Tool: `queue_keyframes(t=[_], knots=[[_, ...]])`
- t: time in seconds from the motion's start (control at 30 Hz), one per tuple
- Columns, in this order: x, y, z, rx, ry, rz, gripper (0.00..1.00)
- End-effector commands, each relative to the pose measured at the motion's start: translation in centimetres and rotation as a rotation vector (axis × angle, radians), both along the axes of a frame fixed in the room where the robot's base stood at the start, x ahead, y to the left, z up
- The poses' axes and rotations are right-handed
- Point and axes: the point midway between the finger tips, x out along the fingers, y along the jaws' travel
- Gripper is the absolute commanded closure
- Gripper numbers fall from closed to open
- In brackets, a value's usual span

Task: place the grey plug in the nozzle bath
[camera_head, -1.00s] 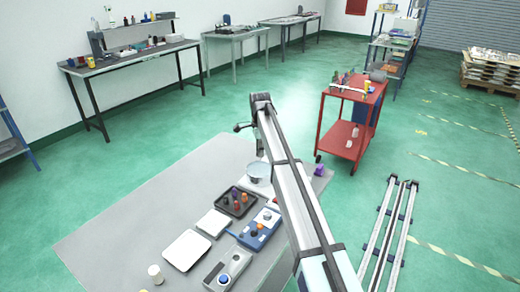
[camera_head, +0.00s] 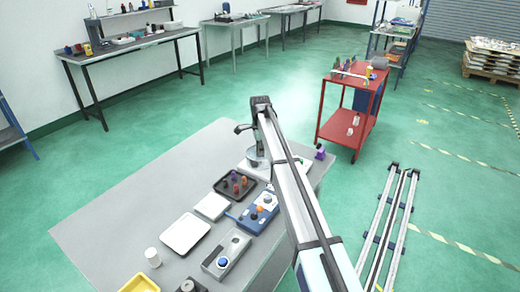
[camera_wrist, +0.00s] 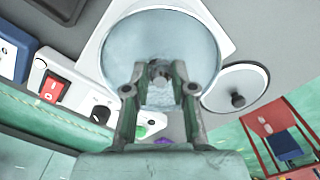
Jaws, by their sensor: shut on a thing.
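The nozzle bath (camera_wrist: 160,30) is a round, pale-blue bowl on a white base, directly ahead of my fingers in the wrist view. In the head view the bath (camera_head: 255,159) stands at the far end of the grey table, partly hidden by my arm. My gripper (camera_wrist: 160,82) is shut on the grey plug (camera_wrist: 160,73), whose end shows between the fingertips. The plug appears over the bath's opening; I cannot tell its height against the rim. In the head view my gripper is mostly hidden at the bath.
A round lid (camera_wrist: 237,90) with a dark knob lies right of the bath. A red switch (camera_wrist: 52,88) is on the left. A black tray (camera_head: 220,193) with several coloured plugs, a white tray (camera_head: 185,234) and a blue control box (camera_head: 247,221) stand nearer. The table's left side is clear.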

Motion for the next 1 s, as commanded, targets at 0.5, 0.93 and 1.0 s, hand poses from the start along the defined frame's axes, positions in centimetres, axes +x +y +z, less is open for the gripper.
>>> queue_keyframes(t=[0.5,0.93,1.0], knots=[[-0.01,0.0,-0.14,0.0,0.0,0.0,0.46],[-0.01,0.0,-0.14,0.0,0.0,0.0,0.46],[0.0,0.0,-0.13,0.0,0.0,0.0,0.46]])
